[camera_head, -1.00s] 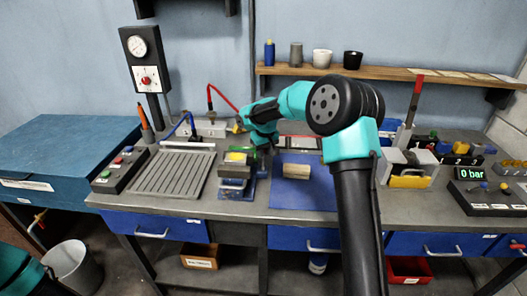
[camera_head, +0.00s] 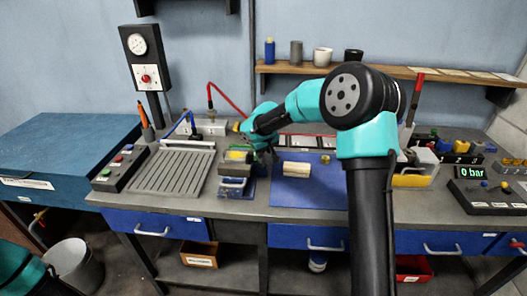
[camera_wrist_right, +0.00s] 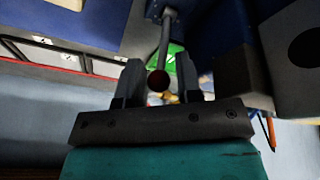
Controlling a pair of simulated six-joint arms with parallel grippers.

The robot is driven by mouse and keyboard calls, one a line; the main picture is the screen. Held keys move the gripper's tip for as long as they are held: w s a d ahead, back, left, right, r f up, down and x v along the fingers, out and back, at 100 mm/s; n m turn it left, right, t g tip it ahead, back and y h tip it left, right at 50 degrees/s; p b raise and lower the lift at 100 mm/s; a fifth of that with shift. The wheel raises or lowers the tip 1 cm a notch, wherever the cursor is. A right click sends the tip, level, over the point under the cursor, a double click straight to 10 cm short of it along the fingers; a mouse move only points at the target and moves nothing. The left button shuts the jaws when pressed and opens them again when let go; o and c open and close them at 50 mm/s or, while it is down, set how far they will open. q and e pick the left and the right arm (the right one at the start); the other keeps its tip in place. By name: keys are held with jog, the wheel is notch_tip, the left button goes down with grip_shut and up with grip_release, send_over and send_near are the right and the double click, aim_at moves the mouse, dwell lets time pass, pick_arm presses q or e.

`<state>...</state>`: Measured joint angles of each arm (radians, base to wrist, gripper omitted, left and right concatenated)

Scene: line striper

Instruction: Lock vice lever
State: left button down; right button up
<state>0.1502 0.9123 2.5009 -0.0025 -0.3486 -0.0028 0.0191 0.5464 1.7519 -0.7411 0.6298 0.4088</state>
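The vice (camera_head: 234,184) stands near the middle of the bench, with a yellow part on top. My right gripper (camera_head: 270,152) is just to the right of the vice, and its fingertips are hard to make out in the head view. In the right wrist view, a lever (camera_wrist_right: 165,40) with a dark red ball knob (camera_wrist_right: 158,81) reaches in between the two fingers of my right gripper (camera_wrist_right: 158,72). The fingers stand apart, with a visible gap beside the knob. My left gripper is out of view; only part of my left arm shows at bottom left.
A wooden block (camera_head: 297,169) lies on a blue mat (camera_head: 305,193) right of the vice. A grooved plate (camera_head: 172,172) and a button box (camera_head: 118,168) are to the left. A red hose (camera_head: 228,99) arches behind the vice. Bins and a pressure display crowd the right side.

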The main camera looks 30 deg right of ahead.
dwell(0.3)
jog(key=v, duration=1.7)
jog(key=shift+r, duration=0.2)
